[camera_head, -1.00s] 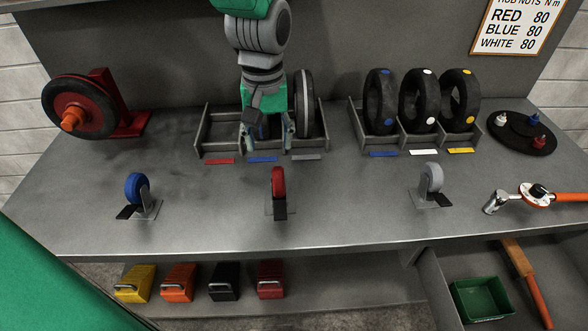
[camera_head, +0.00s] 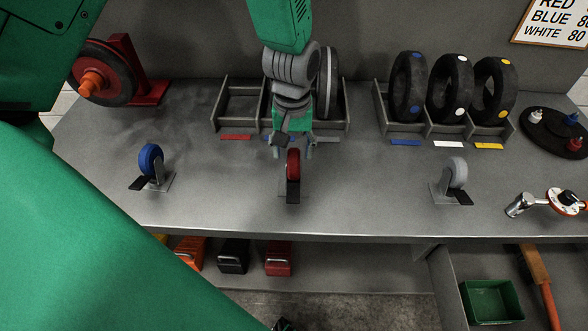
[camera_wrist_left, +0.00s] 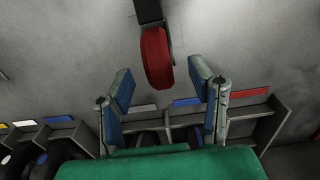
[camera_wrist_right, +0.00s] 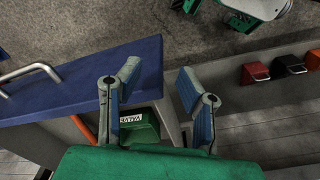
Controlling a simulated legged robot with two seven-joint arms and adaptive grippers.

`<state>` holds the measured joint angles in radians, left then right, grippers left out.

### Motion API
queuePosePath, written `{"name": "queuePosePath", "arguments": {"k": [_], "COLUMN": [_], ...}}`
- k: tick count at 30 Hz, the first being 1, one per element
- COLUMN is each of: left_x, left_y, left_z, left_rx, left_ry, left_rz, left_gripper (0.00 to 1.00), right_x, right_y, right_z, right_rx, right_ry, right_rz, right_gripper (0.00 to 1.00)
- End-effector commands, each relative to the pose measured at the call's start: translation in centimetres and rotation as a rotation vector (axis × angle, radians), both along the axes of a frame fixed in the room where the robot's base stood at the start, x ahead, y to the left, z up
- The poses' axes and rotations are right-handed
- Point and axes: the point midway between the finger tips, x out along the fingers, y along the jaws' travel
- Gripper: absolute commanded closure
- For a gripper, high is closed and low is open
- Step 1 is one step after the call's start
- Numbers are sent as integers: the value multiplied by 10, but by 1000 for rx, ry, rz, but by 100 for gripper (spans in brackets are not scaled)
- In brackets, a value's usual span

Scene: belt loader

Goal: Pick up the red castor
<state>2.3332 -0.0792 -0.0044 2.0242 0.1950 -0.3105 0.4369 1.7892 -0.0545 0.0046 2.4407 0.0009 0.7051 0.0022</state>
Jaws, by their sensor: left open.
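The red castor (camera_head: 293,165) stands on the grey bench, wheel up, with a dark bracket facing the front edge. My left gripper (camera_head: 293,152) is open just behind and above it in the head view, its fingers to either side of the wheel's far part. In the left wrist view the red wheel (camera_wrist_left: 156,58) lies ahead of the open fingertips (camera_wrist_left: 160,80), roughly centred between them. Nothing is held. My right gripper (camera_wrist_right: 156,85) shows in the right wrist view, open and empty, away from the bench top.
A blue castor (camera_head: 150,160) stands to the left and a grey castor (camera_head: 457,173) to the right. Behind are a divided rack (camera_head: 240,122) and a rack of tyres (camera_head: 450,130). A ratchet wrench (camera_head: 540,202) lies at the right. The bench around the red castor is clear.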

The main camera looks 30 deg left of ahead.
Motion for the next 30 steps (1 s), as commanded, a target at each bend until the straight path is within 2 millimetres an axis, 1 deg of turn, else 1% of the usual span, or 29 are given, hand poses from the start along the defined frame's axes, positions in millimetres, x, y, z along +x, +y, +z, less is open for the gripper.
{"name": "queuePosePath", "arguments": {"k": [1, 3, 6, 14, 15, 17, 18, 19, 27, 30], "left_x": [-2, -2, -1, -2, -2, -1, -1, -1, -1, -1], "left_y": [-1, -2, -2, -2, -2, -1, -1, -1, 0, -1], "left_z": [-9, -19, -28, -31, -31, -31, -31, -31, -31, -26], "left_rx": [0, 1, 2, 2, 2, 1, 1, 1, 1, 2], "left_ry": [4, 3, 2, -1, -1, 0, 0, 0, 0, -1], "left_rz": [0, 0, 0, 0, 0, 0, 0, 0, 0, 0], "left_gripper": [52, 52, 52, 52, 59, 80, 94, 100, 100, 100], "right_x": [0, 0, 0, 0, 0, 0, 0, 0, 0, 0], "right_y": [0, 0, 0, 0, 0, 0, 0, 0, 0, 0], "right_z": [2, 2, 2, 2, 2, 2, 2, 2, 2, 2], "right_rx": [0, 0, 0, 0, 0, 0, 0, 0, 0, 0], "right_ry": [0, 0, 0, 0, 0, 0, 0, 0, 0, 0], "right_rz": [0, 0, 0, 0, 0, 0, 0, 0, 0, 0], "right_gripper": [67, 67, 67, 67, 67, 67, 67, 67, 67, 67]}}
